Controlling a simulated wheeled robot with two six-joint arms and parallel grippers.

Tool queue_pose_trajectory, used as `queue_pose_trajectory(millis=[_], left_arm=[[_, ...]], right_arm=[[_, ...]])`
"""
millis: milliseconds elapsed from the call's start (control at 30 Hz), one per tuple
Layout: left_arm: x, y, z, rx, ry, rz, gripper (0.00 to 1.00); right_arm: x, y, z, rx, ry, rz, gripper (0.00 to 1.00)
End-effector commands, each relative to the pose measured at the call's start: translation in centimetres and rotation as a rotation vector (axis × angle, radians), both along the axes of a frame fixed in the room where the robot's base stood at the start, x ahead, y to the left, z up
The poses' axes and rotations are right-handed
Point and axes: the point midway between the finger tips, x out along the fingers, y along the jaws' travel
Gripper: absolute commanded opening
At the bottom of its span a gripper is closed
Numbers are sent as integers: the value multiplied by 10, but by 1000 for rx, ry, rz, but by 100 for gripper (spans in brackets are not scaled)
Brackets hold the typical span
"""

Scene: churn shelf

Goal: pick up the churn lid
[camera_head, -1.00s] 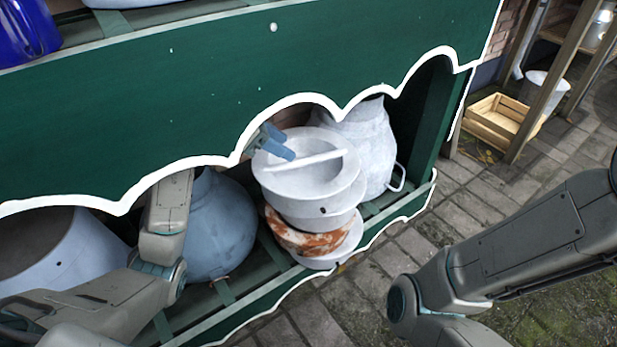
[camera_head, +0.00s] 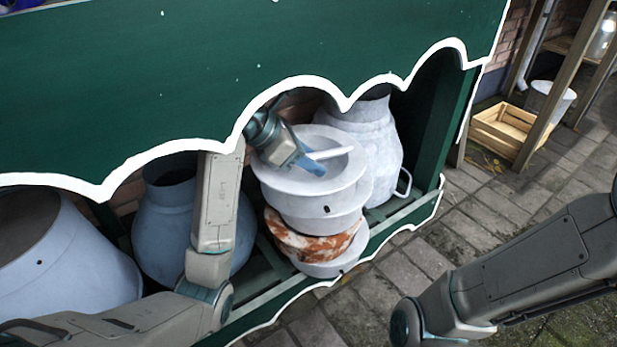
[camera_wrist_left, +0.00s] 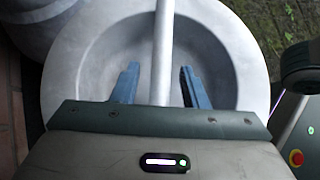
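The churn lid (camera_head: 338,179) is a round, pale grey dished lid with a straight bar handle across it. It sits on top of a stack of lids on the lower shelf. It also fills much of the left wrist view (camera_wrist_left: 65,85). My left gripper (camera_head: 308,166) reaches in under the scalloped board and is over the lid's dish at the handle. In the left wrist view my left gripper (camera_wrist_left: 160,86) is open, with one blue finger on each side of the handle bar (camera_wrist_left: 163,45), apart from it. My right gripper is out of view; only the right arm shows.
Below the lid are a rust-stained lid (camera_head: 325,246) and another pale piece. A grey churn (camera_head: 372,135) stands close behind right, a blue-grey vessel (camera_head: 165,235) to the left. The green scalloped board (camera_head: 200,80) overhangs the shelf. Paving at right is open, with a wooden crate (camera_head: 497,130).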

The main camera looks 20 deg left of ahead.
Motion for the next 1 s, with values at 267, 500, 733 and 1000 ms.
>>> queue_pose_trajectory(millis=[267,500,733,1000], left_arm=[[0,0,1,0,0,0,12],[0,0,1,0,0,0,0],[0,0,2,-1,-2,0,0],[1,4,7,0,-3,1,0]], right_arm=[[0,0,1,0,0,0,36],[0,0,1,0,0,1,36],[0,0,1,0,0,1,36],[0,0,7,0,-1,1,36]])
